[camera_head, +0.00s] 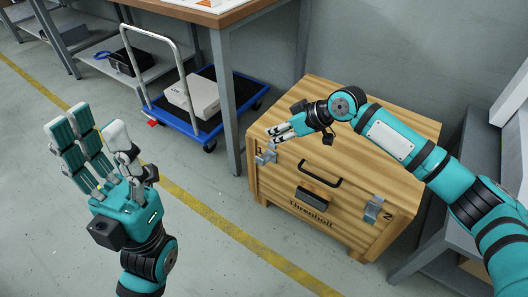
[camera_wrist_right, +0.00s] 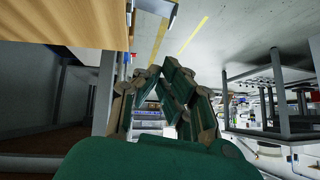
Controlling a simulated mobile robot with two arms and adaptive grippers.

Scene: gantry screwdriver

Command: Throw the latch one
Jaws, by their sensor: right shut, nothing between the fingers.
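A wooden chest labelled Thronbolt (camera_head: 345,165) stands on the floor by the wall. A metal latch (camera_head: 265,154) is on its front face at the left end, and a second latch (camera_head: 372,209) with a 2-like mark is at the right end. A black handle (camera_head: 320,172) sits between them. My right gripper (camera_head: 277,131) is shut and empty, just above the left latch; contact cannot be told. In the right wrist view its fingers (camera_wrist_right: 165,90) are drawn together beside the wooden chest (camera_wrist_right: 70,25). My left gripper (camera_head: 92,135) is open and empty, fingers up, away from the chest.
A blue trolley (camera_head: 210,122) carrying a white box (camera_head: 192,93) stands behind, at the left of the chest. A workbench leg (camera_head: 226,100) rises close to the chest's left side. A grey shelf unit (camera_head: 445,240) is at right. Floor before the chest is clear.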

